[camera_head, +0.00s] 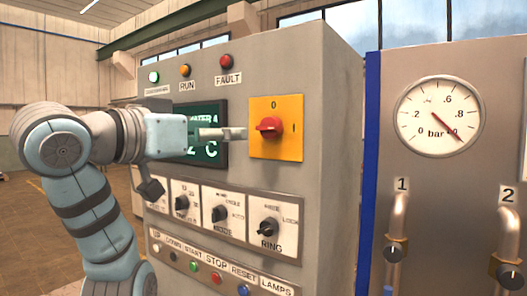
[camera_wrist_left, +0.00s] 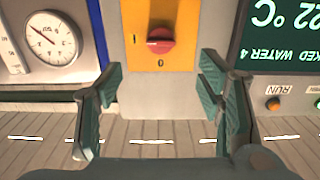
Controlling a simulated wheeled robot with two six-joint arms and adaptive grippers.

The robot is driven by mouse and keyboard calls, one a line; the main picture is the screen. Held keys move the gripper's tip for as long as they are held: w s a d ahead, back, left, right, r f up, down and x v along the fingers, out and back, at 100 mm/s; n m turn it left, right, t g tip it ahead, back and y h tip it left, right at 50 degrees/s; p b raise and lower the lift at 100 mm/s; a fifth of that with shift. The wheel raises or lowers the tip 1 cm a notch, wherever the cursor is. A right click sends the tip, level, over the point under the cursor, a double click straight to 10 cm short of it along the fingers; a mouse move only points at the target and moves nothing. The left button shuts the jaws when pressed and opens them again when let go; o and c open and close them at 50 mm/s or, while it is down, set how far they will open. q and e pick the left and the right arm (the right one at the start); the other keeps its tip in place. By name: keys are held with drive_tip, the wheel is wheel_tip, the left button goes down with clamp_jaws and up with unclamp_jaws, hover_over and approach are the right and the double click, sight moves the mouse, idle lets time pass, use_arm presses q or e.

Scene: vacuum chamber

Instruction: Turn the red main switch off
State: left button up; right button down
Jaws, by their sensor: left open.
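The red main switch (camera_head: 268,127) is a rotary knob on a yellow plate (camera_head: 290,145) on the grey cabinet. The plate is marked 0 at the top and I at the right. The knob lies about horizontal. In the left wrist view, which is upside down, the red knob (camera_wrist_left: 160,42) has a pale mark at its end facing the I. My left gripper (camera_head: 236,133) is in front of the cabinet, just left of the plate. The wrist view shows its two fingers (camera_wrist_left: 160,85) apart and empty, with the knob beyond them, not touched. My right gripper is not in view.
A green display (camera_head: 210,150) is partly hidden behind my left gripper. Selector knobs (camera_head: 220,213) and push buttons (camera_head: 215,278) sit below the switch; lamps (camera_head: 185,70) sit above. A pressure gauge (camera_head: 438,116) and two valve handles (camera_head: 397,230) are at the right.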

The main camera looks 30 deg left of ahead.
sight(265, 130)
use_arm(q)
drive_tip(key=w+p, duration=0.1)
drive_tip(key=w, duration=0.3)
drive_tip(key=w+d+p, duration=0.1)
drive_tip(key=w+p, duration=0.1)
drive_tip(key=w, duration=0.3)
drive_tip(key=w+d+p, duration=0.1)
drive_tip(key=w, duration=0.4)
drive_tip(key=shift+w+r, duration=0.1)
drive_tip(key=shift+r, duration=0.25)
drive_tip(key=shift+a+f, duration=0.1)
drive_tip(key=shift+c, duration=0.9)
drive_tip(key=c, duration=1)
